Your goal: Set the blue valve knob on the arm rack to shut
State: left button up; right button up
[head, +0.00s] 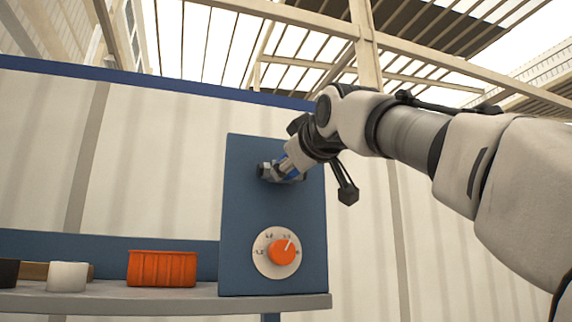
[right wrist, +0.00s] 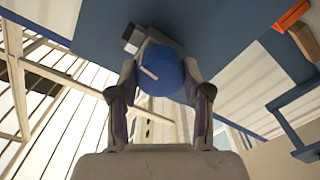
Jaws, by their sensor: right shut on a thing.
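The blue valve knob (right wrist: 165,76) is round with a short white mark on its face, seen in the right wrist view. It sits on a grey fitting on the blue panel (head: 240,210) of the rack. My right gripper (right wrist: 162,82) is shut on the blue knob, one finger on each side. In the head view a little of the blue knob (head: 284,168) shows, mostly hidden by my right gripper (head: 293,163). The grey valve fitting (head: 265,170) sticks out at the knob's left. My left gripper is not in view.
Below the knob is an orange dial (head: 282,252) on a white marked disc. An orange bin (head: 161,268) and a white cup-like object (head: 67,276) stand on the grey shelf (head: 150,300) to the left.

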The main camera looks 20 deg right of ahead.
jog(key=m, duration=0.3)
jog(key=shift+r, duration=0.1)
jog(key=shift+m, duration=6.6)
